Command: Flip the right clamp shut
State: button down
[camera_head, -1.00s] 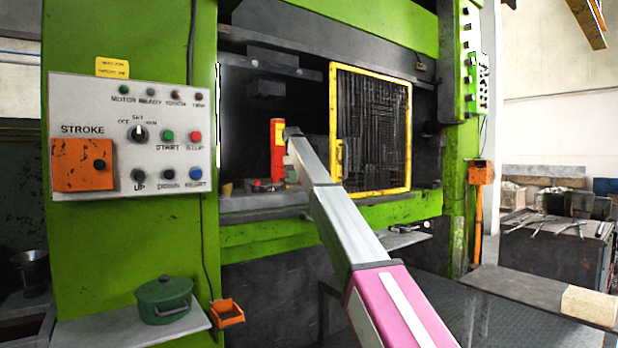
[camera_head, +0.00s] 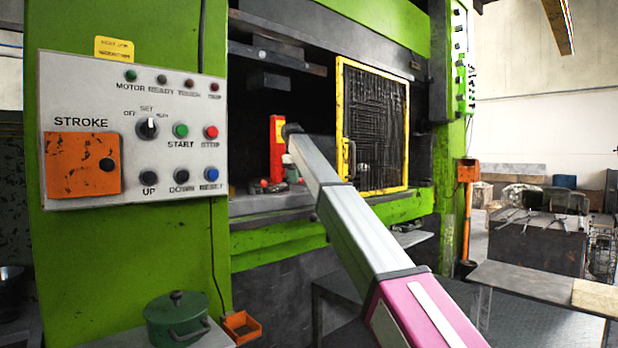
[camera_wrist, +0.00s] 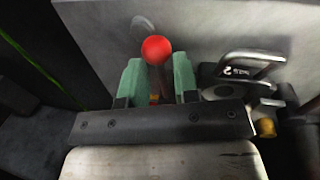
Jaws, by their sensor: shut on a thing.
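In the wrist view, a red ball knob (camera_wrist: 156,49) tops a clamp handle (camera_wrist: 158,82) that rises between the green fingers of my gripper (camera_wrist: 157,76). The fingers are shut on this handle just below the knob. A grey metal clamp part with a looped handle (camera_wrist: 250,68) lies to the right of the fingers. In the head view, my arm reaches into the press opening, and its gripper (camera_head: 293,172) is mostly hidden behind the arm. A small red knob (camera_head: 264,184) shows left of it, on the press bed. The clamp's base is not clear.
A red upright block (camera_head: 277,148) stands on the press bed (camera_head: 258,203) close to my arm. A yellow-framed mesh guard (camera_head: 377,125) is right of the arm. The control panel (camera_head: 135,130) is at the left, with a green pot (camera_head: 177,318) below it.

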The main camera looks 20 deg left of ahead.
jog(key=shift+w, duration=0.1)
jog(key=c, duration=1.2)
grip_release()
jog(key=shift+r, duration=0.1)
jog(key=r, duration=0.3)
jog(key=s+r, duration=0.1)
jog(key=r, duration=0.3)
jog(key=s+a+r, duration=0.1)
jog(key=r, duration=0.2)
jog(key=shift+r, duration=0.25)
